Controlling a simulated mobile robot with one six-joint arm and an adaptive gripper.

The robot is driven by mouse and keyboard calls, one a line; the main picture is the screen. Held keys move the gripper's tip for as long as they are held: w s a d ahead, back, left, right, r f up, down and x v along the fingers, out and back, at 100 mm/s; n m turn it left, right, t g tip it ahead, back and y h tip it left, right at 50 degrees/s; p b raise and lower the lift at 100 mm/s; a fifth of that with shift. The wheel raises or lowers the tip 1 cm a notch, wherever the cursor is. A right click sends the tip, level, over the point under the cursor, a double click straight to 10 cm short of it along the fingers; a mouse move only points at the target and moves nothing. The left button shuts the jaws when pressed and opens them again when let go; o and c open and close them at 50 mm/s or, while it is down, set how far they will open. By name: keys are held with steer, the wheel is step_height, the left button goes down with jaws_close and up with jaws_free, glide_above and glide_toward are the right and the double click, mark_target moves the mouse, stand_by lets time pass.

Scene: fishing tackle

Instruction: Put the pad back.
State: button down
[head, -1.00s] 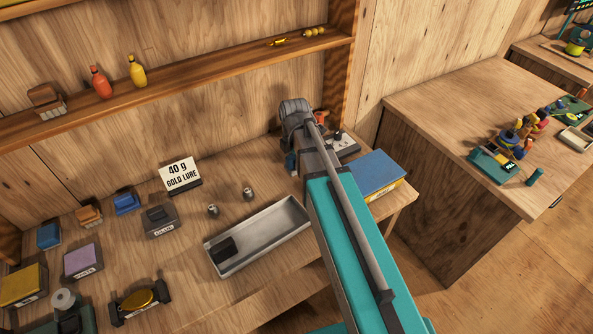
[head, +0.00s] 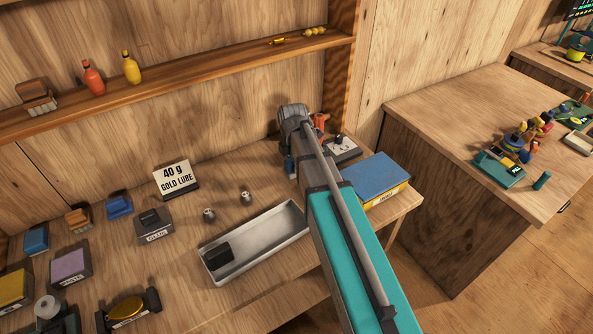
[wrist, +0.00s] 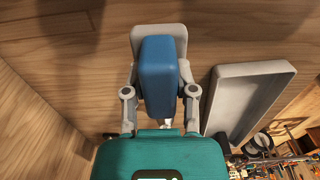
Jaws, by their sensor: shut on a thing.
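A blue block-shaped pad (wrist: 158,75) sits between the fingers of my gripper (wrist: 160,92) in the wrist view. The gripper is shut on it. A pale grey piece shows behind the blue block; I cannot tell what it is. In the head view my arm hides most of the gripper, and a small bit of blue (head: 290,165) shows beside it. My gripper is over the back right of the bench, behind the metal tray (head: 285,218). A black block (head: 217,256) lies in the tray's left end.
A blue-topped box (head: 375,178) stands right of my arm. A small device (head: 340,147) is behind it. A sign (head: 176,180) reads "40 g GOLD LURE". Two small weights (head: 209,215) stand near the tray. Several coloured blocks and boxes fill the bench's left. A shelf (head: 200,84) runs above.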

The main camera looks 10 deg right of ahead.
steer(key=shift+f, duration=0.1)
steer(key=shift+w+f+b, duration=0.4)
steer(key=shift+f+b, duration=0.1)
steer(key=shift+b, duration=0.1)
steer(key=shift+f+b, duration=1.4)
steer(key=shift+f, duration=0.15)
steer(key=shift+c, duration=2)
jaws_free()
step_height(320, 180, up, 12)
steer(key=p, duration=1.2)
